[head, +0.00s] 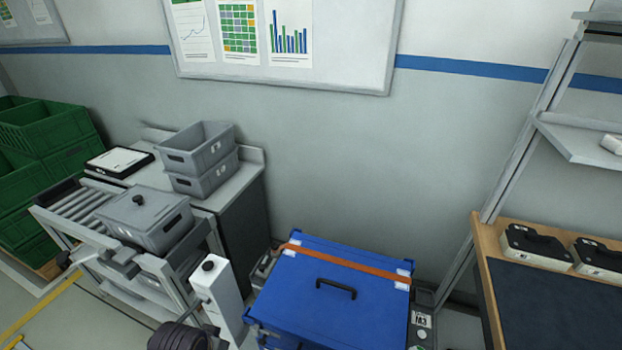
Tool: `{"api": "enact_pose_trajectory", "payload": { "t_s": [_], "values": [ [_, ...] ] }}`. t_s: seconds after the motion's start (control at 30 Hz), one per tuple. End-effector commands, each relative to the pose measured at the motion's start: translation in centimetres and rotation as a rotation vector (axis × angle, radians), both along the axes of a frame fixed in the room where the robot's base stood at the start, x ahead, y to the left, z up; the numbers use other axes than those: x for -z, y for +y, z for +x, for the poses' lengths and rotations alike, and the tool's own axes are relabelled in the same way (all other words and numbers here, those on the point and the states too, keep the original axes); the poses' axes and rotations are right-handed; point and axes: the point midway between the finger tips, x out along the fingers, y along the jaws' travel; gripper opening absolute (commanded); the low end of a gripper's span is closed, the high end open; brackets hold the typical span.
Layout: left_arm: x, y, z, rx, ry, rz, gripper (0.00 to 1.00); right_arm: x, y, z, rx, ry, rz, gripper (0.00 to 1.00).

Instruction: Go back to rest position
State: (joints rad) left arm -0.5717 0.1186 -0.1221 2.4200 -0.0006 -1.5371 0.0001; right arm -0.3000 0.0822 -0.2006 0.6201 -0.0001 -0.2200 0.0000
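Neither of my grippers can be seen in the head view, so their pose and what they may hold are hidden. A blue case (335,285) with a black handle on its lid stands at the bottom middle. An orange strap (345,265) runs across its lid near the back edge. A grey lidded box (145,220) with a black knob sits on the roller conveyor (75,205) at the left.
Two stacked grey bins (200,160) and a black-and-white flat device (118,161) stand on a bench behind the conveyor. Green crates (45,130) are at far left. A white post (218,300) stands left of the case. A dark-topped workbench (560,305) is at right.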

Motion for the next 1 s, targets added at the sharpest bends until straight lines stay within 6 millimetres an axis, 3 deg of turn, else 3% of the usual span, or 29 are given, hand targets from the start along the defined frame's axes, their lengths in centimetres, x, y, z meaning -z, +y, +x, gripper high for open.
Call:
{"api": "enact_pose_trajectory", "payload": {
  "t_s": [0.37,0.67,1.0],
  "values": [
    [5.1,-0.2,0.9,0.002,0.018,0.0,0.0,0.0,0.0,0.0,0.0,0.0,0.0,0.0],
    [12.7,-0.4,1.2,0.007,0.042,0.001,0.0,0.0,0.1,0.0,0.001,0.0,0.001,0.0],
    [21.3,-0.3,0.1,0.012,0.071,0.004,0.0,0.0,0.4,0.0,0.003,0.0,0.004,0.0]
  ]
}}
